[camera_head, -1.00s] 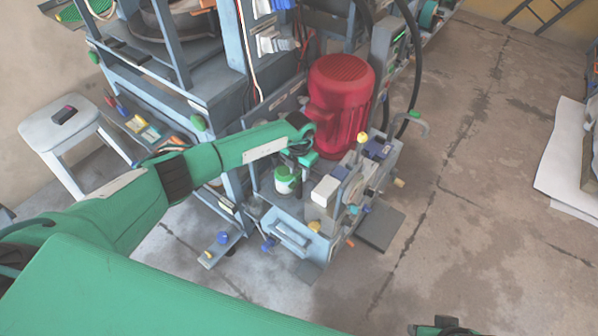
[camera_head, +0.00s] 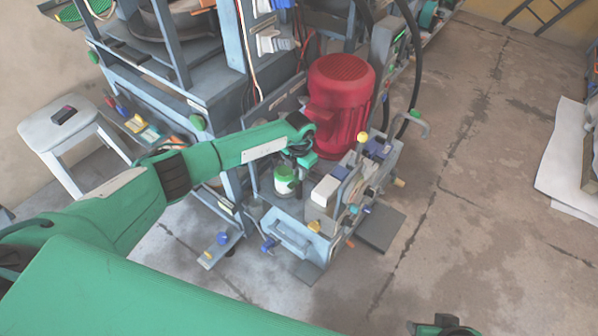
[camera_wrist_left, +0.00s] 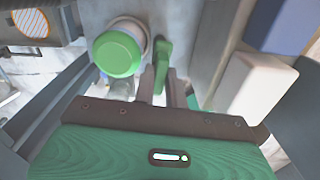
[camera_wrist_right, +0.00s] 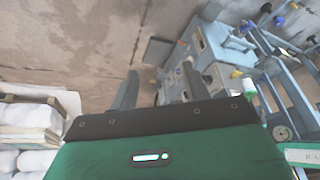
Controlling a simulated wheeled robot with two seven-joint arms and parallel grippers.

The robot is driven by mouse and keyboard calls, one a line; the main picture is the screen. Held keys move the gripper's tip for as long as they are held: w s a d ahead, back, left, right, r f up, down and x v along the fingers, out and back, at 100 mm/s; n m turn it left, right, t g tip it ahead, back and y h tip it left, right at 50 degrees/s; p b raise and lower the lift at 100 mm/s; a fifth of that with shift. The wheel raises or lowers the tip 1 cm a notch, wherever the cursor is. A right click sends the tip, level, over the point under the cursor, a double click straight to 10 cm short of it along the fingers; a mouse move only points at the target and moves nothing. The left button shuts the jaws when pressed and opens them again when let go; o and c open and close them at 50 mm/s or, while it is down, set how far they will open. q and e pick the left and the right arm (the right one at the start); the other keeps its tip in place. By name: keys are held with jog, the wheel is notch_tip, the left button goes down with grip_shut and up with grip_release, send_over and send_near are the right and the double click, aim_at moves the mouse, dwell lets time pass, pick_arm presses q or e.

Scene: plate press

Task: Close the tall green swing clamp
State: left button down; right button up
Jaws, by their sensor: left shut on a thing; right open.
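The tall green swing clamp shows as a slim green lever (camera_wrist_left: 162,65) in the left wrist view, upright in the picture between the finger ends. My left gripper (camera_wrist_left: 163,86) is shut on it. In the head view my left gripper (camera_head: 300,157) points down just in front of the red motor, and a green piece (camera_head: 308,160) shows beside it. The clamp's base and lower parts are mostly hidden by the hand. My right gripper (camera_wrist_right: 158,88) is open and empty, with bare floor and the machine's edge beyond it.
A white pot with a green top (camera_head: 286,178) stands close beside the left gripper; its top also shows in the left wrist view (camera_wrist_left: 117,53). The red motor (camera_head: 340,100) is just behind. A white block (camera_head: 325,190) stands to the right.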

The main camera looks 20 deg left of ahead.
pick_arm(q)
jog(key=m+b, duration=0.2)
jog(key=m, duration=0.3)
jog(key=shift+f+b, duration=0.15)
jog(key=shift+b, duration=0.25)
jog(key=m+b, duration=0.3)
jog(key=m, duration=0.2)
jog(key=shift+m, duration=0.3)
jog(key=shift+m+b, duration=0.45)
jog(key=shift+m, duration=0.45)
pick_arm(e)
jog(key=w+a+f+t+y, duration=0.1)
jog(key=w+a+t+y, duration=0.4)
jog(key=a+t, duration=0.55)
pick_arm(q)
jog(key=m+b, duration=0.2)
jog(key=m, duration=0.2)
jog(key=shift+m, duration=0.4)
pick_arm(e)
jog(key=w+d+r+t+y, duration=0.1)
jog(key=w+r+t, duration=0.3)
jog(key=r, duration=0.7)
jog(key=shift+w+t, duration=0.4)
jog(key=shift+t, duration=0.15)
pick_arm(q)
jog(key=c, duration=1.4)
grip_release()
jog(key=shift+c, duration=0.2)
pick_arm(e)
jog(key=shift+f, duration=0.1)
